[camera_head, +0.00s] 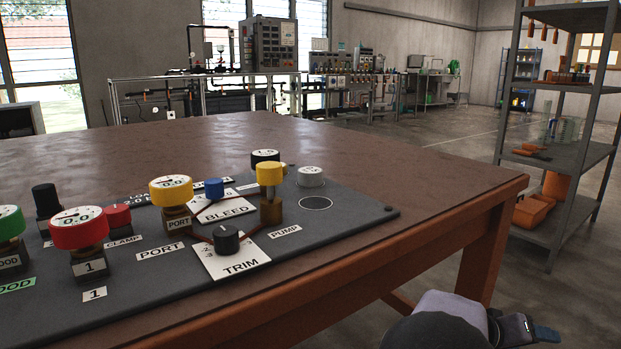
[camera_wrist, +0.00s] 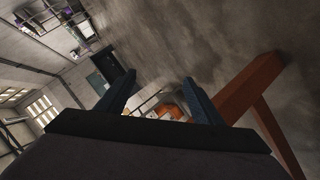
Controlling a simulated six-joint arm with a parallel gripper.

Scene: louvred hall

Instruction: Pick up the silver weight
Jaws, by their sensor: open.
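The silver weight (camera_head: 310,176) is a short, pale metallic cylinder with dark marking on top. It stands upright near the far right end of the dark panel (camera_head: 350,222), just behind a printed circle outline (camera_head: 316,203). It is not in the wrist view. My gripper (camera_head: 528,328) is low at the bottom right of the head view, beyond the table's right edge and well apart from the weight. In the wrist view my gripper (camera_wrist: 159,77) shows two dark fingers spread apart with nothing between them.
A yellow-topped post (camera_head: 270,190) and a black-sided gauge (camera_head: 265,157) stand left of the weight. A TRIM knob (camera_head: 226,239) and several gauges are farther left. The brown table (camera_head: 430,170) is bare behind and right of the panel. A shelf rack (camera_head: 560,150) stands at the right.

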